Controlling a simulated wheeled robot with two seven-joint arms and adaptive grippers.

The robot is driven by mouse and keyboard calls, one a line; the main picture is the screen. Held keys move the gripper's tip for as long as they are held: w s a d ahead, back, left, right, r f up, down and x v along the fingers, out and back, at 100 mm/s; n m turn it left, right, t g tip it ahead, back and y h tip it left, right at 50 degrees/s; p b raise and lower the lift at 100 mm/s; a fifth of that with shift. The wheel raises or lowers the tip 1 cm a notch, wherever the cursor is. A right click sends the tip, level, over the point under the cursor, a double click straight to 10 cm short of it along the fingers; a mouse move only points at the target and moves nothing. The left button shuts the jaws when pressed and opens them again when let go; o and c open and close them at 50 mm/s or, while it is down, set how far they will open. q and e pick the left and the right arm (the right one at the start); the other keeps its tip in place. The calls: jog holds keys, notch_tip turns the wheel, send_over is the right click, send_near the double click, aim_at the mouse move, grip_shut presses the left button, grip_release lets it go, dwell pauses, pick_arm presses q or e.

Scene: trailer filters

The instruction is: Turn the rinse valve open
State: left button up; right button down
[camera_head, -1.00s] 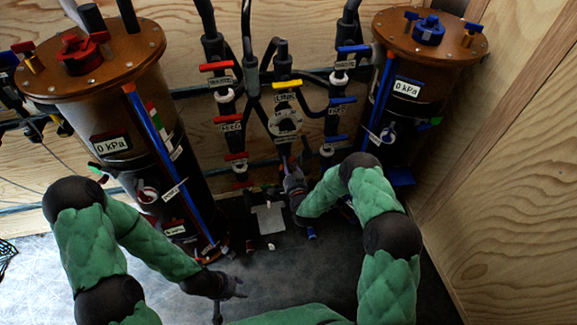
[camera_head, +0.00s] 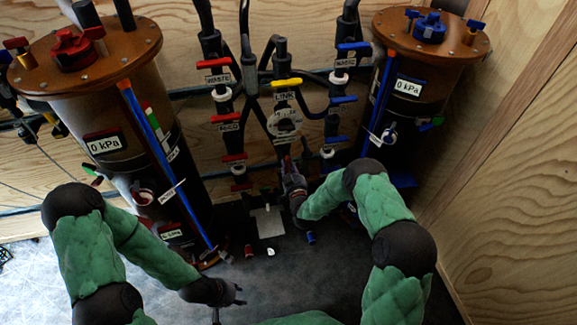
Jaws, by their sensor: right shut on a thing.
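The rinse valve is not clearly identifiable; I cannot read a rinse label. My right gripper (camera_head: 287,163) is at the centre manifold, just below the round white dial (camera_head: 285,124). It is shut on a small valve handle there, and its fingers hide most of that handle, so its angle cannot be told. The yellow link handle (camera_head: 286,82) lies crosswise above the dial. My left gripper (camera_head: 239,293) hangs low over the floor, empty, with its fingers apart, away from the valves.
Red handles (camera_head: 214,64) line the left pipe and blue handles (camera_head: 353,46) the right pipe. A tall left filter (camera_head: 120,95) and a right filter (camera_head: 420,85), both reading 0 kPa, flank the manifold. A pale plate (camera_head: 268,222) and small loose parts lie below.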

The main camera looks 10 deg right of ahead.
dwell(0.4)
jog(key=c, duration=1.1)
grip_release()
jog(key=shift+c, duration=0.2)
jog(key=s, duration=1.2)
jog(key=shift+f, duration=0.1)
